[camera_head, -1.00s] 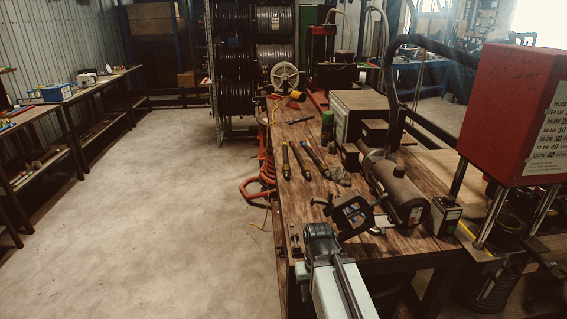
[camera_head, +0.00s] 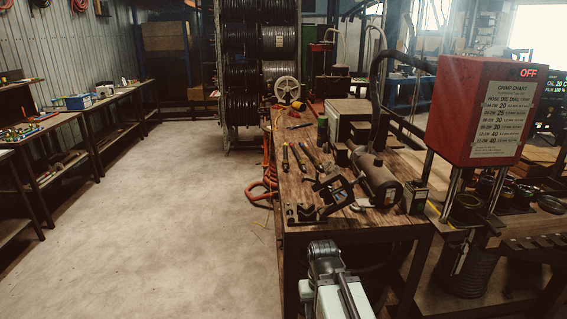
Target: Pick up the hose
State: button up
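Several dark, rod-like pieces with lighter ends lie on the wooden bench (camera_head: 350,222); one is a dark rod (camera_head: 301,158). I cannot tell if one is a cut hose. An orange hose (camera_head: 262,188) hangs coiled at the bench's left side. Black hose is wound on the reels (camera_head: 240,75) at the back. A thick black hose (camera_head: 376,85) arches above the bench. My arm shows at the bottom, in front of the bench's near edge.
A red crimper head (camera_head: 470,110) with a chart and a lit "OFF" sign stands right. A black vise-like frame (camera_head: 334,190) and a grey cylinder (camera_head: 378,182) sit on the bench. The floor (camera_head: 170,210) left of it is clear up to the side tables (camera_head: 110,98).

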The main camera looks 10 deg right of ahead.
aim_at(317, 162)
jog(key=z, duration=0.15)
jog(key=i, duration=0.9)
jog(key=u, duration=0.05)
